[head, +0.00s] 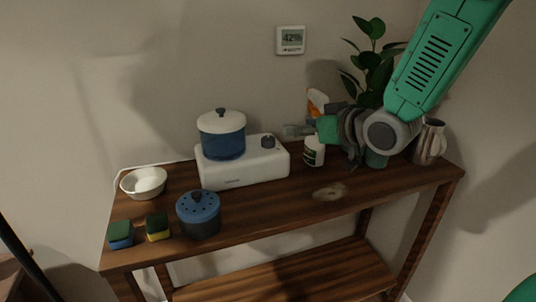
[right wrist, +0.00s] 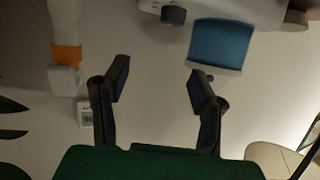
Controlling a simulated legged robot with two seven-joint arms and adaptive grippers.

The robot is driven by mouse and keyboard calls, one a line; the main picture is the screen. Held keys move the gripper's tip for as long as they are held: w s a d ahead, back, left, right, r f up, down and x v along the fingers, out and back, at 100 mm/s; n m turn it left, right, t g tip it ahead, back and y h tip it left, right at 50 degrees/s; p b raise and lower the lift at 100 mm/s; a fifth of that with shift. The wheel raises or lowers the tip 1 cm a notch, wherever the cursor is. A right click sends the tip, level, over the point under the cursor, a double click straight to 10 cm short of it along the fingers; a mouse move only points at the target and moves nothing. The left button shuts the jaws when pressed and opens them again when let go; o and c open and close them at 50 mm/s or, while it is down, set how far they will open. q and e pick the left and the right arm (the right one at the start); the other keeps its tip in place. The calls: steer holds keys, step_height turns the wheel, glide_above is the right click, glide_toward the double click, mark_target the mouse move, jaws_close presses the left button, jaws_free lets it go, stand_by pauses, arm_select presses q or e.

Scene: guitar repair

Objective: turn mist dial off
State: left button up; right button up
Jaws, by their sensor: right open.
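The white humidifier base (head: 245,168) stands on the wooden table, with a blue tank and white lid (head: 222,135) on its left part. The dark mist dial (head: 268,142) sits on top of the base at its right. In the right wrist view the dial (right wrist: 173,15) shows at the top edge, beside the blue tank (right wrist: 220,45). My right gripper (head: 292,131) is just right of the dial and apart from it. In its wrist view the two fingers (right wrist: 158,82) are spread with nothing between them. My left gripper is out of view.
A white bottle (head: 314,151), a spray bottle (head: 317,101) and a potted plant (head: 370,75) are close to my right arm. A metal pitcher (head: 430,142) stands at right. A bowl (head: 144,182), sponges (head: 157,227) and a blue pot (head: 198,214) are at left. The front right tabletop is mostly clear.

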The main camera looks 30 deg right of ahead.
mark_target(270, 138)
steer(key=shift+n+g+y, duration=0.3)
steer(key=shift+n+g, duration=0.1)
steer(key=shift+n, duration=0.3)
steer(key=b+x, duration=0.1)
steer(key=x, duration=0.2)
steer(key=f+b+x, duration=0.1)
steer(key=x, duration=0.3)
steer(key=s+f+b+x, duration=0.1)
steer(key=b+x, duration=0.1)
steer(key=x, duration=0.2)
steer(key=shift+w+a, duration=0.1)
steer(key=shift+a, duration=0.25)
steer(key=shift+w+a+f, duration=0.1)
steer(key=shift+w+f, duration=0.05)
steer(key=shift+w, duration=0.4)
